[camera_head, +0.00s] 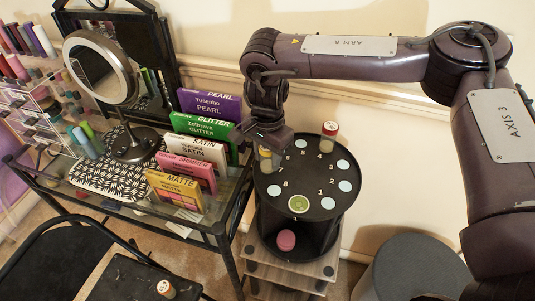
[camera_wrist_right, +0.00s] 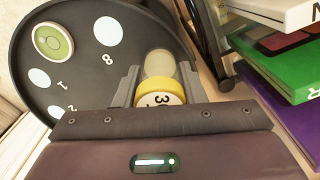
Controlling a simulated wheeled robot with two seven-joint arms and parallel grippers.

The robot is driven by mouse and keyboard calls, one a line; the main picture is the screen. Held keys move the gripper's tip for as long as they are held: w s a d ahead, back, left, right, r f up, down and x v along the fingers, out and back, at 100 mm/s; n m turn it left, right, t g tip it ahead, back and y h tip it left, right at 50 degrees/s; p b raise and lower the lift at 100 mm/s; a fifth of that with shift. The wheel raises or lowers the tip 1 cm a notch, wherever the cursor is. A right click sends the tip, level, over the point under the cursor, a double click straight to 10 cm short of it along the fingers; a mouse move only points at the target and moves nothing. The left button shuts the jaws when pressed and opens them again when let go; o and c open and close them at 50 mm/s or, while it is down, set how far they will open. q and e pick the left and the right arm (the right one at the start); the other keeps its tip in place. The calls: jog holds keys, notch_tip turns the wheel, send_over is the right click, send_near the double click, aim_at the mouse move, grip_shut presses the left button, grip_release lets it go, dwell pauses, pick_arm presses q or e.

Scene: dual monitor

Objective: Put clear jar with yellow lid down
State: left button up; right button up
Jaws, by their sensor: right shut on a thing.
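A clear jar with a yellow lid (camera_wrist_right: 160,88) is upright or nearly so between the two fingers of my right gripper (camera_wrist_right: 153,88), which is shut on it. In the head view the jar (camera_head: 265,158) shows under the right gripper (camera_head: 268,146), over the left edge of a round black stand top (camera_head: 307,176) with numbered white spots. I cannot tell whether its base touches the top. The spot under it is hidden. My left gripper is not in view.
A pink jar (camera_head: 286,240) sits on the lower shelf. Colored palette boxes (camera_head: 205,127) stand close on the left. Several white spots are free.

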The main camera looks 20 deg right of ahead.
jog(key=o, duration=1)
jog(key=shift+c, duration=0.2)
notch_tip(320, 180, up, 12)
jog(key=shift+r+p, duration=0.15)
jog(key=shift+p, duration=0.4)
